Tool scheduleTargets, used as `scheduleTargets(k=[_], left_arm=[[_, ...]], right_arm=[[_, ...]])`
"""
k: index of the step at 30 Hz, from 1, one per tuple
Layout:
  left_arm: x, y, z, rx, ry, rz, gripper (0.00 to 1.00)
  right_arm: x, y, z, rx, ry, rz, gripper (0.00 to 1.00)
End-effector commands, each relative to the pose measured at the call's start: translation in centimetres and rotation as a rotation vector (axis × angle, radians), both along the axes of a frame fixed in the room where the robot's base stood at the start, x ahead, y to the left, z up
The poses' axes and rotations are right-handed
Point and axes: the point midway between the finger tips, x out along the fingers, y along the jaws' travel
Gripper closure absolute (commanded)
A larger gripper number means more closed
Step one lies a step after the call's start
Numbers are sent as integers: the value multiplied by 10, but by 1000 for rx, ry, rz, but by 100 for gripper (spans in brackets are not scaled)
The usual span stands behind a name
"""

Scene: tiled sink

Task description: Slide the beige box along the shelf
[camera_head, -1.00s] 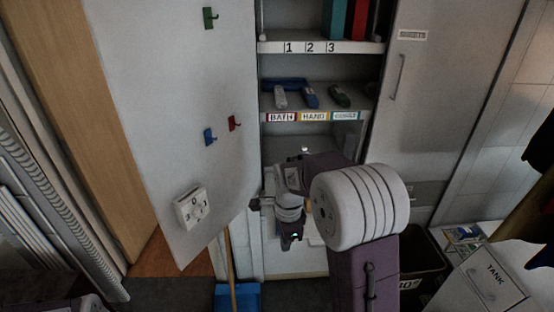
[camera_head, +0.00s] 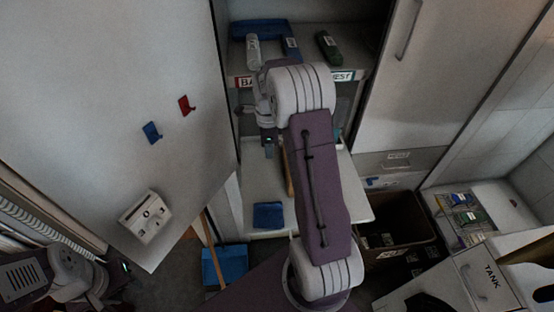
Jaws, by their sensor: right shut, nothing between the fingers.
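My right arm reaches up through the middle of the view into the open cabinet. Its gripper (camera_head: 269,152) points down, shut and empty, in front of the shelves below the label strip. A narrow tan strip (camera_head: 288,172) shows beside my right arm. I cannot tell whether it is the beige box, since the arm hides most of that area. The labelled shelf (camera_head: 345,57) holds a white bottle-like item (camera_head: 253,50), a blue item (camera_head: 291,48) and a green item (camera_head: 327,46). My left gripper (camera_head: 127,268) is low at the left, its fingers too dark to read.
The open cabinet door (camera_head: 100,110) with hooks stands at the left. A pale lower shelf (camera_head: 250,188) holds a dark blue folded item (camera_head: 267,215). A dark bin (camera_head: 405,222) and a white tank unit (camera_head: 480,275) stand at the right. A blue dustpan (camera_head: 225,265) is on the floor.

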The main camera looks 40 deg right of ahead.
Motion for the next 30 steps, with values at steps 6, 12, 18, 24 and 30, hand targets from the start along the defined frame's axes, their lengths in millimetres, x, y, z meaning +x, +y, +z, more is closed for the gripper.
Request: scheduleTargets(k=[6,12,18,24,30], left_arm=[[0,0,2,0,0,0,64],[0,0,6,0,-1,0,64],[0,0,16,0,-1,0,64],[0,0,19,0,-1,0,64],[0,0,18,0,-1,0,64]], right_arm=[[-1,1,-43,3,7,1,100],[-1,0,-86,2,6,1,100],[-12,-22,-92,1,1,-2,100],[-20,-34,-94,1,2,0,100],[-20,-35,-95,0,1,1,100]])
